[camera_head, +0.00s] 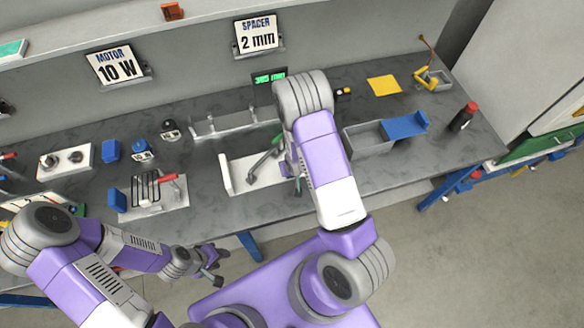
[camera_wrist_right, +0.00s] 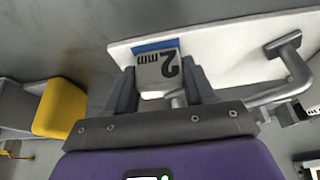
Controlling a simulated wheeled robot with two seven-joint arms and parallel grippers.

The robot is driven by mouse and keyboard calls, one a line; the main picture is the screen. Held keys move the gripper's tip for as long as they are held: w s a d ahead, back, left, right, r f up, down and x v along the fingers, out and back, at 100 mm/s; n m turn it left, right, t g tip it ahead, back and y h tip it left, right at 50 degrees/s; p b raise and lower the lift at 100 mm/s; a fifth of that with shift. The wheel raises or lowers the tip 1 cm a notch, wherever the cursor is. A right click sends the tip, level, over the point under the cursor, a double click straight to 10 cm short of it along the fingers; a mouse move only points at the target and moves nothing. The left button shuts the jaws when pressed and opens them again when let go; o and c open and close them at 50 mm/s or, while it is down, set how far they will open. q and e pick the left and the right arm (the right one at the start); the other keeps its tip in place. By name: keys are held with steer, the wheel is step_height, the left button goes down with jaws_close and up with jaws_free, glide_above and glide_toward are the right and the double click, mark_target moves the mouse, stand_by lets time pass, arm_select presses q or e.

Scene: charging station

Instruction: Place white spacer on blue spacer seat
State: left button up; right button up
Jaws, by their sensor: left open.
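The white spacer (camera_wrist_right: 158,72), marked "2 mm", sits between the two fingers of my right gripper (camera_wrist_right: 161,82) in the right wrist view. The fingers press close on both its sides. A blue strip, the blue spacer seat (camera_wrist_right: 155,46), shows just beyond the spacer on a white plate (camera_wrist_right: 225,48). I cannot tell if the spacer touches the seat. In the head view my right arm hides the right gripper, the spacer and the seat, over the white fixture (camera_head: 228,176). My left gripper (camera_head: 214,272) is open and empty, off the bench's front edge.
A grey lever handle (camera_wrist_right: 285,85) stands close to the right of my right gripper. A yellow block (camera_wrist_right: 60,108) lies to its left. On the bench are a grey bin (camera_head: 368,140) with a blue part (camera_head: 404,125), a clamp fixture (camera_head: 150,192) and a red-capped bottle (camera_head: 463,117).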

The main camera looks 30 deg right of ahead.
steer(key=o, duration=0.4)
steer(key=shift+o, duration=0.2)
steer(key=shift+r, duration=0.15)
